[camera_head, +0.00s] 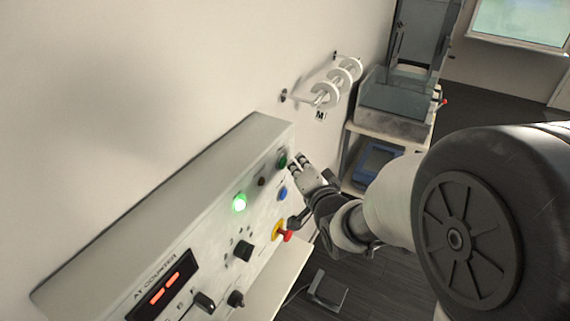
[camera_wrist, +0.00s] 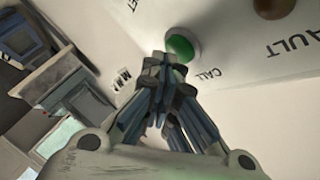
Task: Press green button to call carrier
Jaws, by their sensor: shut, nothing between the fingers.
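The green button (camera_head: 282,160) sits at the far upper end of the grey control panel (camera_head: 180,205) in the head view. In the wrist view the green button (camera_wrist: 180,48) has a pale ring and the label CALL beside it. My gripper (camera_head: 296,160) is shut and empty, with its fingertips at the button. In the wrist view my gripper (camera_wrist: 163,62) overlaps the button's lower left edge. I cannot tell whether the tips touch it.
The panel also carries a lit green lamp (camera_head: 239,203), a blue button (camera_head: 282,193), a red emergency stop (camera_head: 287,236), black knobs and a red-digit counter (camera_head: 165,288). A wall rail with white rings (camera_head: 327,94) is beyond. A shelf with a machine (camera_head: 395,100) stands at the back.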

